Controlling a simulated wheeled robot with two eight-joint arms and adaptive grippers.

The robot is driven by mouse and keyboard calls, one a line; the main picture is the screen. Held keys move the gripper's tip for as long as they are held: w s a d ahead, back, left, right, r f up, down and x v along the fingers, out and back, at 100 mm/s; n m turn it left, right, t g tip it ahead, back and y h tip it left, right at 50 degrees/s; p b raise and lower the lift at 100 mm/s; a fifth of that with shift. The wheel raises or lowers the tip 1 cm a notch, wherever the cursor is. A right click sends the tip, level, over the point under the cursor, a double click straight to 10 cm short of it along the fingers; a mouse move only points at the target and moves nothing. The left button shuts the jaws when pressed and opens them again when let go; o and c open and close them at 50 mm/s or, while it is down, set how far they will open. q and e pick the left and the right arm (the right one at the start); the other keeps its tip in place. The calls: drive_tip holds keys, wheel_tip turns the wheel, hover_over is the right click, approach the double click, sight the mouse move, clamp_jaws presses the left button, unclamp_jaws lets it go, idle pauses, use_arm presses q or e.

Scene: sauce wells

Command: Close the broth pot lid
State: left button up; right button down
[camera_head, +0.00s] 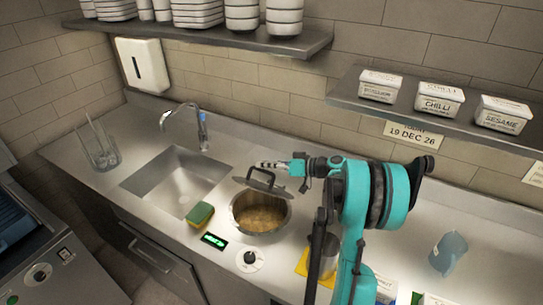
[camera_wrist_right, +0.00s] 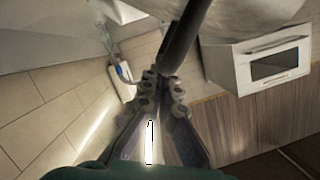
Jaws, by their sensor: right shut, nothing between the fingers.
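The broth pot (camera_head: 260,228) is set in the counter, with brown broth showing inside. Its metal lid (camera_head: 266,184) is raised and tilted at the pot's back edge, with a dark handle on it. My right gripper (camera_head: 262,165) is shut and empty, just behind the upper edge of the tilted lid. Its fingertips also show in the right wrist view (camera_wrist_right: 160,78), close to a dark bar and a pale rounded surface above. I cannot tell whether they touch the lid. My left gripper is not in view.
A sink (camera_head: 178,180) with a faucet (camera_head: 203,130) lies left of the pot. A green and yellow sponge (camera_head: 201,214) and a control knob (camera_head: 250,259) are near its front. A shelf (camera_head: 400,112) with labelled tubs hangs behind.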

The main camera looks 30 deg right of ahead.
sight(256, 186)
drive_tip(key=s+a+f+n+b, duration=0.1)
drive_tip(key=s+a+f+n+h+b, duration=0.1)
drive_tip(key=a+f, duration=0.1)
drive_tip(key=a+f+n+b, duration=0.1)
drive_tip(key=a, duration=0.1)
drive_tip(key=shift+s+a+f, duration=0.2)
drive_tip(key=shift+s+f, duration=0.15)
drive_tip(key=shift+s, duration=0.05)
drive_tip(key=shift+s+a+f+b, duration=0.25)
drive_tip(key=shift+a+f+b, duration=0.2)
drive_tip(key=shift+f, duration=0.1)
